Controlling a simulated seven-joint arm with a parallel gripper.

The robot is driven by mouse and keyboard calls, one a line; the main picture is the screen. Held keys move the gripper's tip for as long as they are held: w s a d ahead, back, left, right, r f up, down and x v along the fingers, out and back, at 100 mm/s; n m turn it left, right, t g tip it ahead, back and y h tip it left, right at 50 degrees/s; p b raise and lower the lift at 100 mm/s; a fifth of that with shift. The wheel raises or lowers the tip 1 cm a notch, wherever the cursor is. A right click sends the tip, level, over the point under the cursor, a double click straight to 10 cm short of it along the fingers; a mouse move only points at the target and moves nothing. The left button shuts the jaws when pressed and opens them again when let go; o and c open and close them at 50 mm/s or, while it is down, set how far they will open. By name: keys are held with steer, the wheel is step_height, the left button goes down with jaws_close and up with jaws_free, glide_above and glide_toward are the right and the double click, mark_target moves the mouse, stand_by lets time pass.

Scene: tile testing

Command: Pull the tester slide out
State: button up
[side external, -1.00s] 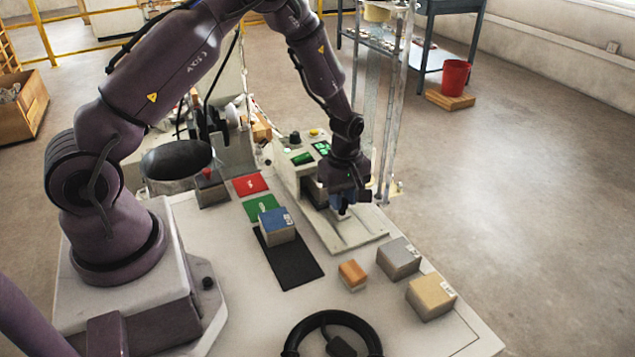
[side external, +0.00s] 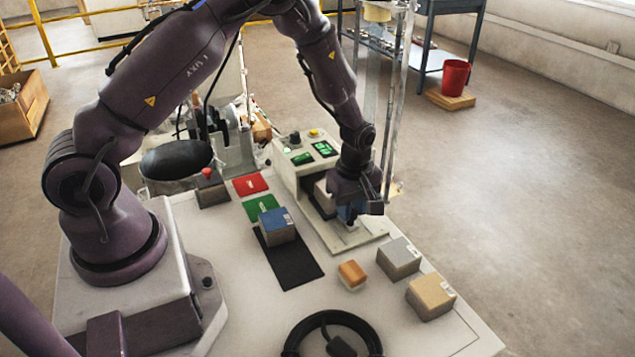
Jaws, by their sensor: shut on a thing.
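The tester (side external: 291,176) is a pale box with green lit displays, standing on the white table right of centre. Its flat pale base plate (side external: 338,241) runs out toward the front right. My gripper (side external: 350,219) points down over this plate, in front of the tester's opening. It is shut on the tester slide's handle, a small pale piece (side external: 351,226) low between the fingers. A dark block-shaped part (side external: 322,197) shows behind the gripper at the opening. My wrist hides much of the slide.
A blue-topped block (side external: 277,226) stands on a black mat (side external: 292,270). Grey (side external: 398,259), tan (side external: 430,296) and small orange (side external: 352,274) blocks stand in front of the plate. A clear upright column (side external: 385,110) rises behind my wrist. A black ring (side external: 305,328) lies at the front.

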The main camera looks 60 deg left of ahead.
steer(key=shift+d, duration=1.3)
steer(key=o, duration=0.8)
steer(key=shift+r, duration=0.1)
steer(key=shift+r, duration=2.95)
